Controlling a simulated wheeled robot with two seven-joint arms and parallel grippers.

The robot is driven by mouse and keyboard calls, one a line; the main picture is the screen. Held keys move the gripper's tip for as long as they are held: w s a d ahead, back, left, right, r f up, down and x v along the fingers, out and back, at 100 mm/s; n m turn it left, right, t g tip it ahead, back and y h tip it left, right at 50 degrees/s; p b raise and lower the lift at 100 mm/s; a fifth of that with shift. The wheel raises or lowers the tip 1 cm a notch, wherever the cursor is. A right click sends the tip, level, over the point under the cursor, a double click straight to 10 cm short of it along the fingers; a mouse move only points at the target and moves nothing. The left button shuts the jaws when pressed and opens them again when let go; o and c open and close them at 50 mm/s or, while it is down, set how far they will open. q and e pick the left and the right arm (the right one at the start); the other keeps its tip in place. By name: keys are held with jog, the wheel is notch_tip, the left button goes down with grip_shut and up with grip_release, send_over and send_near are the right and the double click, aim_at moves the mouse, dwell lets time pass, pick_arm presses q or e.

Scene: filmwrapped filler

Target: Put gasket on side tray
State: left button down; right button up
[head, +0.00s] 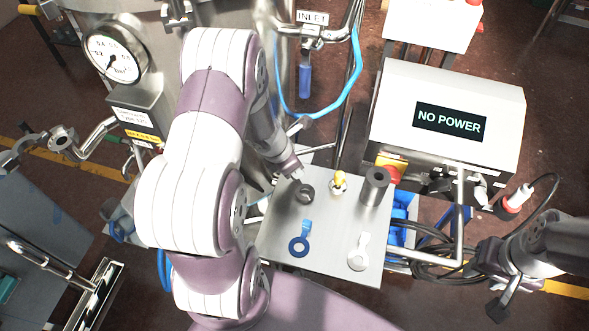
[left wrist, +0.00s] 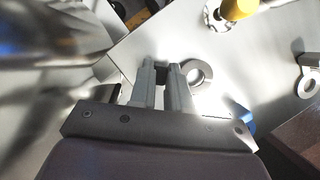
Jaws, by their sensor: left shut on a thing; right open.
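The side tray is a flat metal plate (head: 322,240) in the middle of the head view. A dark grey gasket ring (head: 304,194) is at its far left part; it also shows in the left wrist view (left wrist: 206,78). My left gripper (head: 295,173) reaches down beside this ring and is shut on the dark grey gasket, with a dark piece between the fingers in the left wrist view (left wrist: 161,74). I cannot tell whether the ring touches the plate. A blue gasket (head: 299,246) and a white gasket (head: 358,258) lie nearer. My right gripper (head: 488,280) is open, off to the right.
A grey cylinder (head: 375,187) and a yellow-topped fitting (head: 339,182) stand at the plate's far side. A control box (head: 450,110) reading "NO POWER" is behind right. A steel tank with a gauge (head: 116,56) is behind left. The plate's middle is clear.

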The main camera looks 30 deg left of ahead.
pick_arm(q)
jog(key=shift+w+f, duration=0.1)
jog(key=shift+f, duration=0.4)
jog(key=shift+w, duration=0.2)
jog(key=shift+s+f, duration=0.15)
jog(key=shift+f, duration=0.05)
jog(key=c, duration=1.1)
grip_release()
jog(key=shift+r, duration=0.1)
